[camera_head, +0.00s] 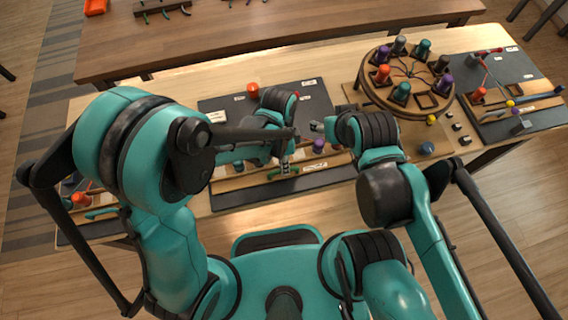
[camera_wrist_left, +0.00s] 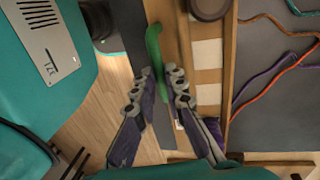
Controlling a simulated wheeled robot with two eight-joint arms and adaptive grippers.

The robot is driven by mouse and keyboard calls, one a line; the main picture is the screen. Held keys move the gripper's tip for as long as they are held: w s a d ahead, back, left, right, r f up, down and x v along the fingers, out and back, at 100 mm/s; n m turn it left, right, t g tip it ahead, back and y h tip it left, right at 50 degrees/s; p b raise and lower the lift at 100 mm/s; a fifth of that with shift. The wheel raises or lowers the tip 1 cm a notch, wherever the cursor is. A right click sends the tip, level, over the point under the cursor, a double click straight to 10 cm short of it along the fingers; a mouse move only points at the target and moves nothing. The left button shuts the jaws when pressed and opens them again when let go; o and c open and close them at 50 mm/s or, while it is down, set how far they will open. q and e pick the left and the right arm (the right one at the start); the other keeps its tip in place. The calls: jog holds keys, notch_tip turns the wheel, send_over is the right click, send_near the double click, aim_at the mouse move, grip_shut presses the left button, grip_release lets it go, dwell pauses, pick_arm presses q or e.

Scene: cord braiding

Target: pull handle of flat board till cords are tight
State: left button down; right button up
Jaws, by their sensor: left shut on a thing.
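The flat board (camera_head: 228,185) is a long wooden strip on a dark mat in the middle of the table, partly hidden by my left arm. Its green handle (camera_wrist_left: 155,42) is a curved bar at the board's near edge. My left gripper (camera_head: 284,167) is at that edge, and in the left wrist view its fingers (camera_wrist_left: 162,82) are closed around the handle's end. Purple, orange and teal cords (camera_wrist_left: 265,78) lie on the dark mat beyond the board; they bend and look slack. My right gripper (camera_head: 318,127) is over the mat's far right part, mostly hidden by its own arm.
A round wooden stand (camera_head: 370,98) with several coloured bobbins is at the right. Another dark mat (camera_head: 540,118) with cords and pegs lies at the far right. A purple peg (camera_head: 318,146) and an orange peg (camera_head: 253,90) stand near the middle mat.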

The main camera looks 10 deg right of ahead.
pick_arm(q)
jog(key=s, duration=0.5)
jog(key=shift+d, duration=0.15)
jog(key=shift+w, duration=0.1)
jog(key=c, duration=1.6)
grip_release()
jog(key=shift+s, duration=0.2)
jog(key=shift+w, duration=0.1)
jog(key=shift+r, duration=0.15)
jog(key=r, duration=0.3)
jog(key=w+r, duration=0.1)
jog(key=r, duration=0.3)
jog(key=w+r, duration=0.1)
jog(key=r, duration=0.3)
jog(key=shift+w+r, duration=0.15)
jog(key=shift+r, duration=0.1)
